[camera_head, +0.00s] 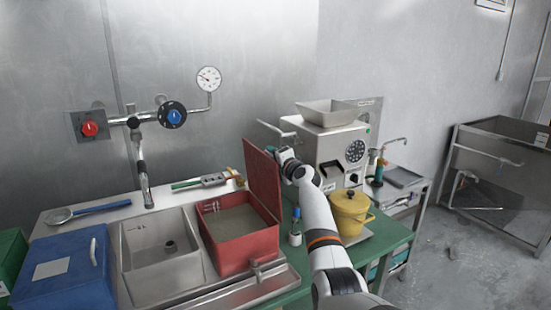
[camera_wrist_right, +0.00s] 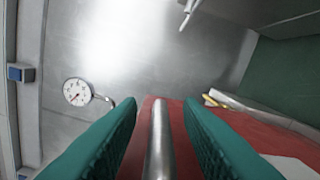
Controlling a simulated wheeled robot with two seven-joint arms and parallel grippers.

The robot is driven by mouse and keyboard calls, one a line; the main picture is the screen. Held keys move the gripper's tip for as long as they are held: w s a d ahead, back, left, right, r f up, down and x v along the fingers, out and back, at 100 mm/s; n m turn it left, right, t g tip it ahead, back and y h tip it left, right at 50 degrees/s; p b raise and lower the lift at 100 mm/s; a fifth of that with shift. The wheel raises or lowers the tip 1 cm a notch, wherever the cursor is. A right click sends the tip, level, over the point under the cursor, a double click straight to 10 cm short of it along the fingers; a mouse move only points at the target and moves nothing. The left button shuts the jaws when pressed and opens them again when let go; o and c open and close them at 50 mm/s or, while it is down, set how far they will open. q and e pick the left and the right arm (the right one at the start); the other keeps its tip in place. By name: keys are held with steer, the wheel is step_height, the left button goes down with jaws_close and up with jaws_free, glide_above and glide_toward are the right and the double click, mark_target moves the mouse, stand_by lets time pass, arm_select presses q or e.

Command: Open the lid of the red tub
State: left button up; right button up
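The red tub (camera_head: 238,252) stands right of the sink, with greyish contents inside. Its red lid (camera_head: 262,185) stands up steeply along the tub's right side. My right gripper (camera_head: 280,160) is at the lid's upper right, on its outer side, and partly hidden by the lid. In the right wrist view, its teal fingers (camera_wrist_right: 160,110) are spread either side of the lid's metal bar handle (camera_wrist_right: 158,140), with gaps showing on both sides. The red lid surface (camera_wrist_right: 137,150) shows behind the bar. My left gripper is out of view.
A grinder (camera_head: 330,150) stands behind my right arm, with a yellow pot (camera_head: 350,210) to the arm's right. A small bottle (camera_head: 295,228) is between tub and arm. A blue box (camera_head: 65,275) and the sink (camera_head: 160,250) are left of the tub.

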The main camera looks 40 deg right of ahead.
steer(key=b+v, duration=0.1)
steer(key=v, duration=1.1)
steer(key=shift+f, duration=0.1)
stand_by(0.4)
